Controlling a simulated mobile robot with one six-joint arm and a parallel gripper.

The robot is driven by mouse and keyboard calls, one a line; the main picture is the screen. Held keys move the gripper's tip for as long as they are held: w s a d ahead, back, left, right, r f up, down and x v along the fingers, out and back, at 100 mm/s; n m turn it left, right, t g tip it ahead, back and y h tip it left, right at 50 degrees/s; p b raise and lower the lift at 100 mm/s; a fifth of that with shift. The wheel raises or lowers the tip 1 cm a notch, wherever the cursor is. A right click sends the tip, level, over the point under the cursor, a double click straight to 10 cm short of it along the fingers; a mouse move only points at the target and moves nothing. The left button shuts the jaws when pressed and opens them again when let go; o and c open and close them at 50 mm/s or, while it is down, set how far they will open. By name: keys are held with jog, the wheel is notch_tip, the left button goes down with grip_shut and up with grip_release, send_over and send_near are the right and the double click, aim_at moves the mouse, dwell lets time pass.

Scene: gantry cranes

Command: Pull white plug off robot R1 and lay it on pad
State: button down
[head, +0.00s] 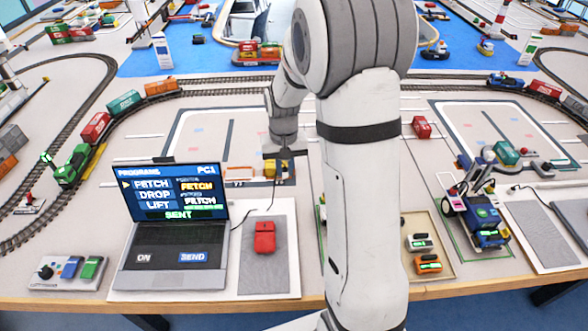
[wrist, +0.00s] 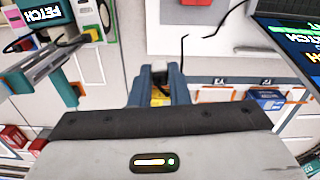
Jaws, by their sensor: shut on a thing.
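My gripper (head: 280,158) is in the middle of the head view, behind the laptop, low over the tabletop. In the wrist view its two blue-grey fingers (wrist: 159,72) are closed on a small grey and dark piece with yellow showing below it. I cannot tell whether this piece is the white plug. A blue and white wheeled toy robot (head: 484,213) stands at the right; no R1 label is readable. A grey pad (head: 545,238) lies on a white board at the far right. Another grey pad (head: 264,281) lies under the red mouse (head: 265,237).
An open laptop (head: 171,225) stands left of centre, with a button box (head: 68,272) at its left. A beige tray (head: 441,272) holds two small blocks. Train tracks curve behind, with a green locomotive (head: 70,166). In the wrist view a FETCH card (wrist: 40,12) shows at top left.

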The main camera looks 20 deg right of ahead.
jog(key=w+a, duration=0.3)
jog(key=a, duration=0.1)
jog(key=shift+w, duration=0.25)
jog(key=shift+f, duration=0.1)
jog(key=b, duration=1.1)
send_near(271, 206)
jog(key=shift+f, duration=2.75)
jog(key=shift+f, duration=0.55)
jog(key=c, duration=1.3)
grip_release()
